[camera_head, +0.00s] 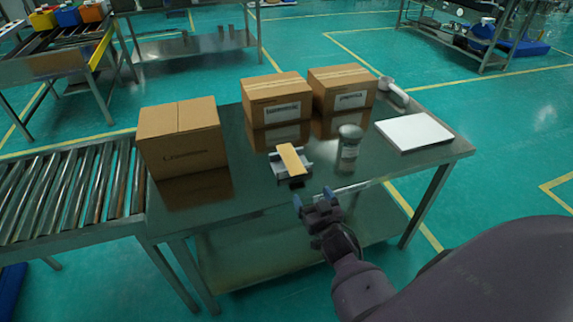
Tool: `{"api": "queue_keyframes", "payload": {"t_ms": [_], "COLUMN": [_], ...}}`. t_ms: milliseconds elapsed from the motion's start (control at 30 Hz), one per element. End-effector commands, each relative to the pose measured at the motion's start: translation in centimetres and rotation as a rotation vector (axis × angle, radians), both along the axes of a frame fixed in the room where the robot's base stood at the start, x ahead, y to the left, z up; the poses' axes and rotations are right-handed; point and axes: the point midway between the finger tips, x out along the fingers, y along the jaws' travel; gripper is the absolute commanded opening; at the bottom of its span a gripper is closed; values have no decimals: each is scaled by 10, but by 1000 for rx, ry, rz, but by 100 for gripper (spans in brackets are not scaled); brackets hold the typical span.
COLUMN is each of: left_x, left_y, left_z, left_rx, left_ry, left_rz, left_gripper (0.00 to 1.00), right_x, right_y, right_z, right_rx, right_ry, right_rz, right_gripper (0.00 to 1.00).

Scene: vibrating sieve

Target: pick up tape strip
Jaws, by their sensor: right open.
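A tan strip (291,158), which looks like the tape strip, lies along the top of a small grey holder (279,168) near the middle of the metal table. A dark part sits at the holder's near end. My right gripper (313,196) is at the table's front edge, nearer to me than the holder and slightly right of it. Its two fingers are apart with nothing between them, and it does not touch the strip. My left gripper is not in view.
A metal table (237,200) carries a closed carton (182,138) at left and two labelled cartons (277,100) (341,90) at the back. A lidded jar (349,143) stands right of the holder. A white slab (414,131) and a white handled item (393,91) lie at right. A roller conveyor (70,190) adjoins at left.

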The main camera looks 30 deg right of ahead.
Motion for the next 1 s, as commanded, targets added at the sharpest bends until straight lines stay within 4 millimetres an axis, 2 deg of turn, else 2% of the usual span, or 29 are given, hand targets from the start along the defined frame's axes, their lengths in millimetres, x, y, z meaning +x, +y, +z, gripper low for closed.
{"api": "queue_keyframes", "payload": {"t_ms": [300,567,833,1000], "left_x": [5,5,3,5], "left_y": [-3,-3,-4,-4], "left_z": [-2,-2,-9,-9], "left_rx": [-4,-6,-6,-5], "left_ry": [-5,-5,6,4], "left_rz": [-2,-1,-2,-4], "left_gripper": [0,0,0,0], "right_x": [42,55,88,99], "right_y": [-9,-13,-20,-23], "right_z": [0,-1,-7,-6], "right_rx": [-1,0,-2,0], "right_ry": [-2,-1,-1,0], "right_rz": [1,0,1,0], "right_gripper": [83,83,83,83]}}
